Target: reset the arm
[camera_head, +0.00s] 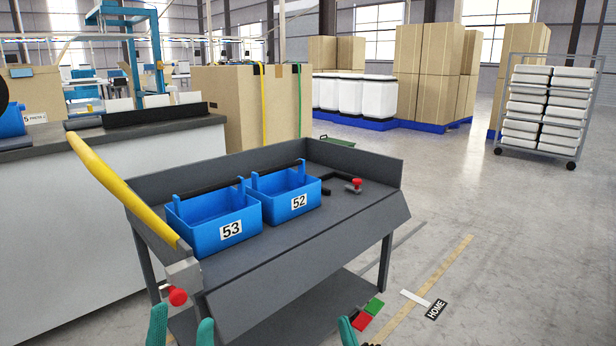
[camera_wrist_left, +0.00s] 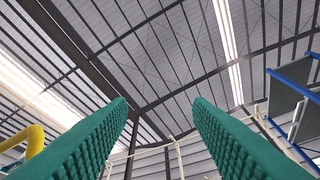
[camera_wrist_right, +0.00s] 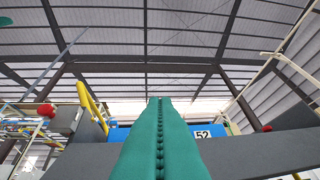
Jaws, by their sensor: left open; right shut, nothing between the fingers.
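My left gripper (camera_head: 181,328) is at the bottom edge of the head view, in front of the cart, with its two green fingers apart. In the left wrist view the fingers (camera_wrist_left: 158,105) stand apart with only roof and wall between them. My right gripper (camera_head: 347,331) barely shows at the bottom edge of the head view, to the right. In the right wrist view its green fingers (camera_wrist_right: 160,105) are pressed together with nothing between them. Both grippers are empty. Most of both arms is hidden.
A dark grey cart (camera_head: 330,235) stands close ahead, carrying blue bins marked 53 (camera_head: 212,222) and 52 (camera_head: 284,197). A yellow handle (camera_head: 120,188) and red knob (camera_head: 177,296) are on its left side. A counter (camera_head: 60,225) stands left. Floor at right is open, with a HOME marking (camera_head: 437,309).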

